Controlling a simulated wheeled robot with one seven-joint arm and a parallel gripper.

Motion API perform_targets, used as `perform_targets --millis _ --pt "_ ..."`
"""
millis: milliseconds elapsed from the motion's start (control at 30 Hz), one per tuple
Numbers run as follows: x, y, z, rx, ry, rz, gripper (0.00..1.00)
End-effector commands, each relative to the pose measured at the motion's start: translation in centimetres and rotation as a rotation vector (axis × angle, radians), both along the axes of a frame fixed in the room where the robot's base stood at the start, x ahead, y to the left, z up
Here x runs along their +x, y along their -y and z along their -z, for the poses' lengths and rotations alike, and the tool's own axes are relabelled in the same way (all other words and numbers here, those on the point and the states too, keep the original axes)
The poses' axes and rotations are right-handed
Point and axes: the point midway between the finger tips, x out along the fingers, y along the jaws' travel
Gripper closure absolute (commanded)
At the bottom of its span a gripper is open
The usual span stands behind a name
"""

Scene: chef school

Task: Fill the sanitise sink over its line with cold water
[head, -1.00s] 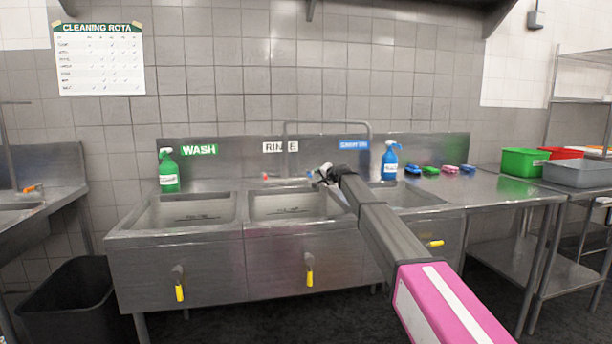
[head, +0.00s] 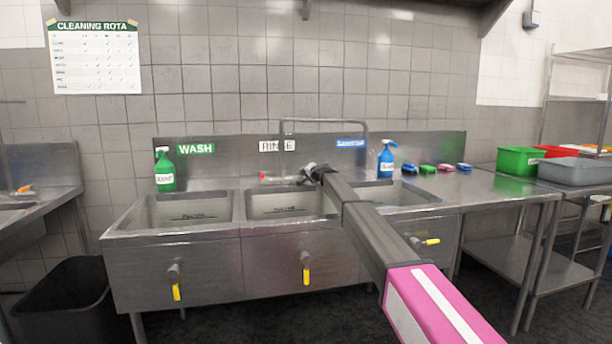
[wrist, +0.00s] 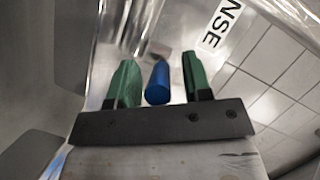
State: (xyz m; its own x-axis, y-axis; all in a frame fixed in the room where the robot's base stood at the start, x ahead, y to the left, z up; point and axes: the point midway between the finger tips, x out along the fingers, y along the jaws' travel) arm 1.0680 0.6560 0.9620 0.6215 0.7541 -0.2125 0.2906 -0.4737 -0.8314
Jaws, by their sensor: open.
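The sanitise sink (head: 408,193) is the right one of three steel basins, under a blue label (head: 350,143); my arm hides part of it, and I cannot make out its line or any water. A bent spout pipe (head: 325,121) rises behind the rinse sink, its right end towards the sanitise sink. A red tap handle (head: 264,176) shows at its left foot. My gripper (head: 312,170) is over the back of the rinse sink. In the wrist view my gripper (wrist: 158,82) is open, its green fingers either side of a blue handle (wrist: 158,84), with gaps on both sides.
Yellow drain levers hang down under the wash (head: 176,291) and rinse (head: 306,275) sinks; the sanitise one (head: 431,241) lies sideways. A black bin (head: 72,305) is at left.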

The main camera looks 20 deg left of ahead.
Motion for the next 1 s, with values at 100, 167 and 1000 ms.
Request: perform_targets --millis 100,167,1000 --pt "0.0 0.0 0.0 0.000 0.000 0.000 0.71" --pt "0.0 0.0 0.0 0.000 0.000 0.000 0.91" --pt "1.6 1.7 0.0 -0.001 -0.001 -0.348 1.00"
